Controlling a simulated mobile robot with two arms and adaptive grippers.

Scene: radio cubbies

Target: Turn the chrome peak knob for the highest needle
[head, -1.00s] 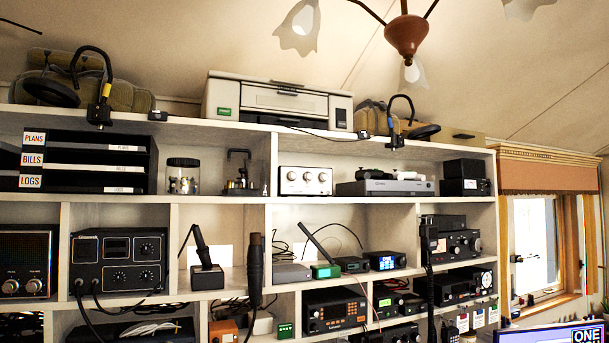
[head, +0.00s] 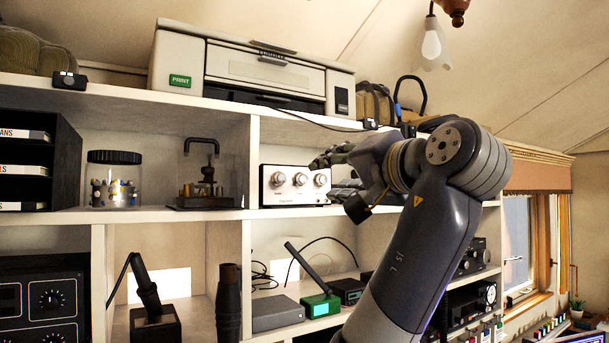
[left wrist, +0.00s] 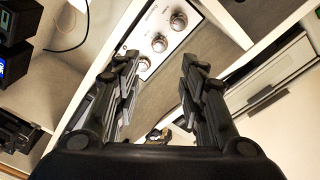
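Three chrome knobs sit in a row on a white-fronted box (head: 294,198) in the upper shelf: left (head: 278,179), middle (head: 300,179) and right (head: 320,180). I cannot read which one is the peak knob. The knobs also show in the left wrist view, the closest one (left wrist: 141,64) near a fingertip. My left gripper (head: 326,160) is just in front of the box's right end, beside and above the right knob. In the left wrist view my left gripper (left wrist: 160,72) is open with nothing between its fingers. No needle can be made out. My right gripper is out of view.
A white printer (head: 262,68) stands on the shelf top above the box. A telegraph key (head: 202,178) and a jar (head: 114,180) are to the left. A shelf divider (head: 246,165) stands close to the box's left. My left arm hides the cubbies at right.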

